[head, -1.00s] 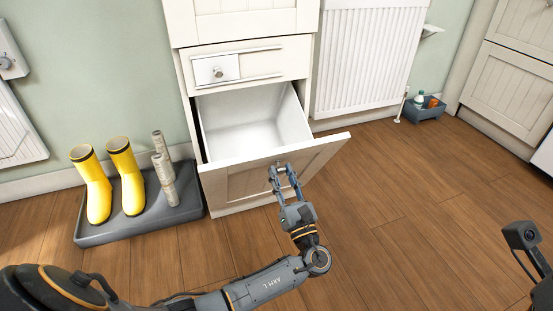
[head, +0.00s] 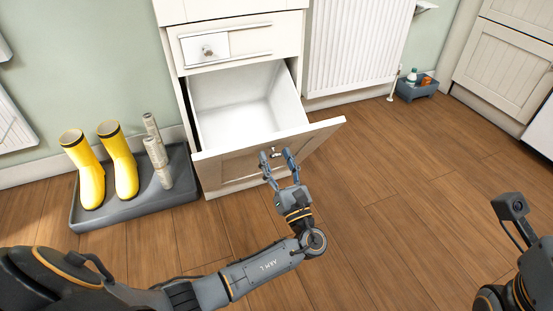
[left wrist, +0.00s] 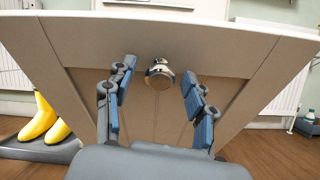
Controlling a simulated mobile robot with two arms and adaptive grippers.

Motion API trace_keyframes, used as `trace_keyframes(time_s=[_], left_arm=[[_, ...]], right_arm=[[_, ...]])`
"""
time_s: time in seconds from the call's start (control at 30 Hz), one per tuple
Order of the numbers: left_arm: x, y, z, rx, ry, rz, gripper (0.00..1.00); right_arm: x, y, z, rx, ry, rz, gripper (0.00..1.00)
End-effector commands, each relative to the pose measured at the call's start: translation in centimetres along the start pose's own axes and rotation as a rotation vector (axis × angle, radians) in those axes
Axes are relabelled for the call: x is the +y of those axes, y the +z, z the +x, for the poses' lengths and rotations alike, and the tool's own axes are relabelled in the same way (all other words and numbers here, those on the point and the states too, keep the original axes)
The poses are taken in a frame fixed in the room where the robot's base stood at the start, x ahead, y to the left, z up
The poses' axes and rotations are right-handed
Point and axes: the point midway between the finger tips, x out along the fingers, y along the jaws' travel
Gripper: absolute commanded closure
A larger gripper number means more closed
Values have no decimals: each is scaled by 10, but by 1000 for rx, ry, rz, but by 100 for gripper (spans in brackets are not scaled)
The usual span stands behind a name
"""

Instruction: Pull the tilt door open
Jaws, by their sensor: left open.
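The tilt door (head: 240,165) is a cream panel at the bottom of the cabinet. It leans out at the top, and the white bin space behind it is visible. A round metal knob (left wrist: 160,74) sits on its front near the top edge. My left gripper (head: 277,156) is open in front of the door. In the left wrist view the knob shows between and just beyond the two blue-padded fingers (left wrist: 155,90), with no contact visible. The right gripper is out of view; only part of my right arm shows at the lower right.
Yellow boots (head: 90,172) and rolled papers (head: 156,152) stand on a grey tray (head: 120,216) left of the cabinet. A drawer (head: 260,40) above is shut. A radiator (head: 352,45) and a small caddy (head: 417,91) are to the right. The wooden floor in front is clear.

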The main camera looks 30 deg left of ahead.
Motion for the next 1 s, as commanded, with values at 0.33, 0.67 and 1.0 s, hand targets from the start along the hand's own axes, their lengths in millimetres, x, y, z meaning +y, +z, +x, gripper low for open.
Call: trace_keyframes(time_s=[0.33, 0.67, 1.0], left_arm=[[-1, -1, -64, 5, -3, 0, 45], [0, -1, -113, 3, -2, 1, 45], [0, 0, -119, 2, -2, 0, 45]], right_arm=[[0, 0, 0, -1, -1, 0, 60], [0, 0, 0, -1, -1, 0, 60], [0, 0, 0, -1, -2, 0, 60]])
